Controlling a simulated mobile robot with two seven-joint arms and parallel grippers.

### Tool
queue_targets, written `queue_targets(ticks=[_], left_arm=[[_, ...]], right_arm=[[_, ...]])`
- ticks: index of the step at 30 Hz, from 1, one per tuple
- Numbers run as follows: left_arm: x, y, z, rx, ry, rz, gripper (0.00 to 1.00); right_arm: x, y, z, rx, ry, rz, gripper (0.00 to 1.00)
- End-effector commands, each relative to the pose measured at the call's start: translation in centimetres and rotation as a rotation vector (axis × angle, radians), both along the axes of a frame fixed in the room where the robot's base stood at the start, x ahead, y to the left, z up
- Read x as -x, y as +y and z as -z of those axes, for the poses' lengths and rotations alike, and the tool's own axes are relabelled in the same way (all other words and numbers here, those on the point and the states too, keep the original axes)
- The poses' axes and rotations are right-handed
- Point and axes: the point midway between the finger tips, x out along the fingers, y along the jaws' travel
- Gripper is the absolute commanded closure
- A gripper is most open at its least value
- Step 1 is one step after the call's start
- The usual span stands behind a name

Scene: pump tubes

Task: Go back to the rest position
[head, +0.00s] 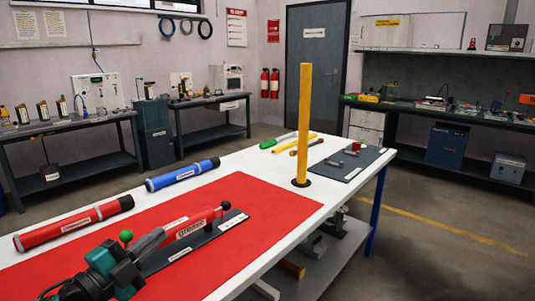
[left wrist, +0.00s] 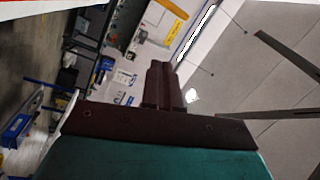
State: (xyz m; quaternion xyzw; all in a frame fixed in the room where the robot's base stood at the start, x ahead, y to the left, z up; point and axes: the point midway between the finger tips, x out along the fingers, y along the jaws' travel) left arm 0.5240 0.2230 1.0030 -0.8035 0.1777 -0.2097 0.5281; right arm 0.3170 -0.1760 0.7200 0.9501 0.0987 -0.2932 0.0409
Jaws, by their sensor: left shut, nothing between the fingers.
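My left gripper (head: 112,268) is at the lower left of the head view, over the near part of the red mat. In the left wrist view its two dark fingers (left wrist: 163,84) are together, with nothing between them. A pump labelled grease (head: 190,228) lies on a dark holder (head: 195,243) on the mat, just beyond the gripper. A red tube (head: 75,223) and a blue tube (head: 183,174) lie to the left and farther back. A yellow tube (head: 304,125) stands upright on a dark round base. My right gripper is not in view.
The red mat (head: 250,215) covers much of the white table (head: 230,165). A dark mat (head: 350,165) with small parts lies at the table's far right. Yellow and green-handled tools (head: 290,145) lie beside it. Workbenches line the walls; open floor is at right.

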Motion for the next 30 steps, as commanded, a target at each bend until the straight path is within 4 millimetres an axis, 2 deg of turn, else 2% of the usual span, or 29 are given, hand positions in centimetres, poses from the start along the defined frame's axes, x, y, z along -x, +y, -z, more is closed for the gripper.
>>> queue_targets(ticks=[5, 8, 11, 16, 21, 30], left_arm=[[2.0, 0.7, 4.0, 0.246, 0.236, -0.272, 1.00], [4.1, 1.3, 7.0, 0.356, 0.402, -0.419, 1.00], [7.1, 1.7, 10.3, 0.450, 0.591, -0.558, 1.00], [13.6, 1.4, 15.2, 0.554, 0.924, -0.753, 1.00], [19.2, 0.5, 17.7, 0.595, 1.172, -0.865, 1.00], [27.0, -1.3, 19.3, 0.614, 1.495, -0.972, 1.00]], right_arm=[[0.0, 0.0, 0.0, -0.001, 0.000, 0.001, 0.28], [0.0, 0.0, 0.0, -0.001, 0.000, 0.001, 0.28], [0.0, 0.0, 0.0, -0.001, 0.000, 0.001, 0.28], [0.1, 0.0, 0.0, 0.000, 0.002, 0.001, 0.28], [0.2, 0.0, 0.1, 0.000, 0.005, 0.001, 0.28], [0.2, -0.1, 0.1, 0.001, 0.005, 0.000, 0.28]])
